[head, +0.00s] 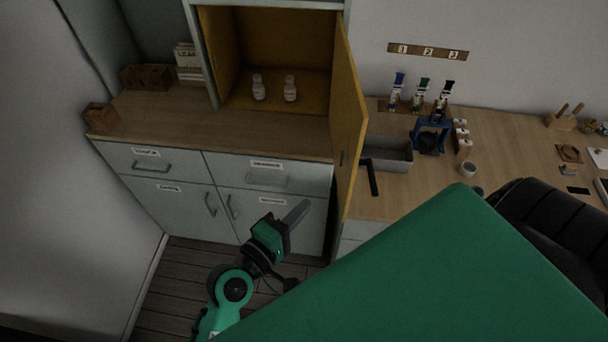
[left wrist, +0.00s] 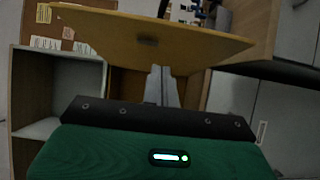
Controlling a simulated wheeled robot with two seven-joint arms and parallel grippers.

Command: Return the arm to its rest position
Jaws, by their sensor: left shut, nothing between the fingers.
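My left arm comes up from the bottom of the head view, with its left gripper (head: 297,213) in front of the grey lower cabinet. The gripper is shut and empty, its fingers pointing up and to the right, apparently touching nothing. In the left wrist view its closed fingers (left wrist: 161,84) show in front of the open yellow door (left wrist: 150,40). My right gripper is not in view. A large green part of my own body covers the lower right of the head view.
The wall cabinet's yellow door (head: 347,120) stands open toward me. Two white bottles (head: 259,88) (head: 290,89) stand inside. Wooden floor (head: 180,285) shows at lower left.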

